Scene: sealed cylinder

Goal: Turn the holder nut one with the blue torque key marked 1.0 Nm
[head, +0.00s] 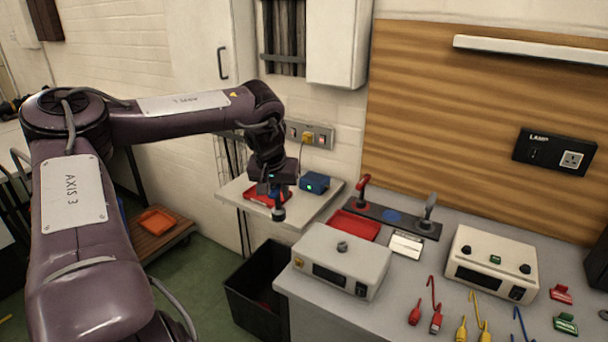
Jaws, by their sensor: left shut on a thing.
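My left gripper (277,192) hangs pointing down over the small side shelf at the centre. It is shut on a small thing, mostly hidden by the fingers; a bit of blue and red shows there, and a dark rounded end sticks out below. I cannot tell for certain that this is the blue torque key. The key rack (408,224) on the bench has a red-handled key (362,190) at left, a bare blue spot (392,215) in the middle and a grey-handled key (429,208) at right. My right gripper is out of view.
The shelf (326,194) bears a red tray (258,196) and a blue box (315,183). A red tray (355,226), a cream instrument (492,262) and several coloured leads lie on the bench. A black bin (254,308) stands below. Air between gripper and grey box looks clear.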

